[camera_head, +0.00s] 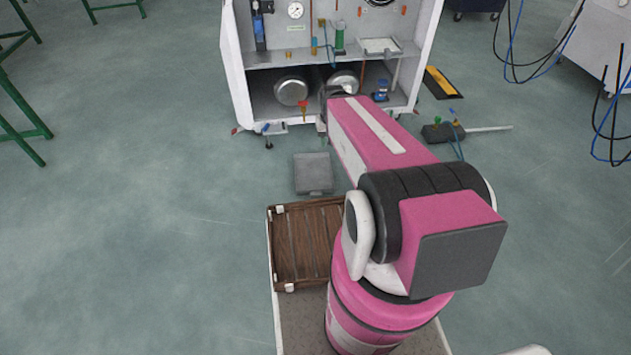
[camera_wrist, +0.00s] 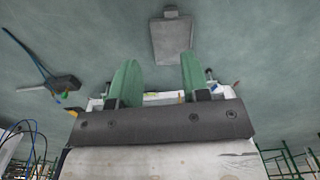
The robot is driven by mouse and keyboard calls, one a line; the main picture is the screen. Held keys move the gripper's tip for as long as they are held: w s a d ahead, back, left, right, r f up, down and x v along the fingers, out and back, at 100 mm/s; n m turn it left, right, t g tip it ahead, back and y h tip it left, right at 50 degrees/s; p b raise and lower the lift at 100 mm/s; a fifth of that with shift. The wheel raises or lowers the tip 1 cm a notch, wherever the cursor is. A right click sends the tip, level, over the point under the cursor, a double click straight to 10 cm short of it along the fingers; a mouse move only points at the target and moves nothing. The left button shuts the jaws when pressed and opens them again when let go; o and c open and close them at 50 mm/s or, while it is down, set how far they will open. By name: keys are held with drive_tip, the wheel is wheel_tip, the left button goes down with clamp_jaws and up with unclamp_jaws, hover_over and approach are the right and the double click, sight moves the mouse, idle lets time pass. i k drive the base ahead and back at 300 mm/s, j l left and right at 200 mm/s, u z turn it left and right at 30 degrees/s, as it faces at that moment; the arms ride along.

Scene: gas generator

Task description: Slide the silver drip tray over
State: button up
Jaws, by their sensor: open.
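A shallow silver tray (camera_head: 380,46) with a pale inside sits on the upper shelf of the white cabinet, right of a green cylinder. A flat grey piece (camera_head: 313,173) with a tab lies on the floor in front of the cabinet; it also shows in the wrist view (camera_wrist: 172,40). I take the shelf tray as the drip tray, but cannot be sure. In the wrist view my gripper (camera_wrist: 158,78) is open, with two green fingers apart and nothing between them.
The cabinet (camera_head: 232,70) has silver tanks (camera_head: 291,91) in its lower bay and a gauge (camera_head: 295,10) above. A yellow-black ramp (camera_head: 440,83) and a dark device (camera_head: 437,132) lie to the right. A brown slatted crate (camera_head: 308,240) is beside my arm.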

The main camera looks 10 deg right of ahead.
sight(314, 175)
drive_tip(key=k+l, duration=0.2)
drive_tip(key=l, duration=0.2)
drive_tip(key=k+l, duration=0.2)
drive_tip(key=l, duration=0.2)
drive_tip(key=k+l, duration=0.2)
drive_tip(key=l, duration=0.15)
drive_tip(key=k+l, duration=0.2)
drive_tip(key=l, duration=0.2)
drive_tip(key=l+u, duration=0.05)
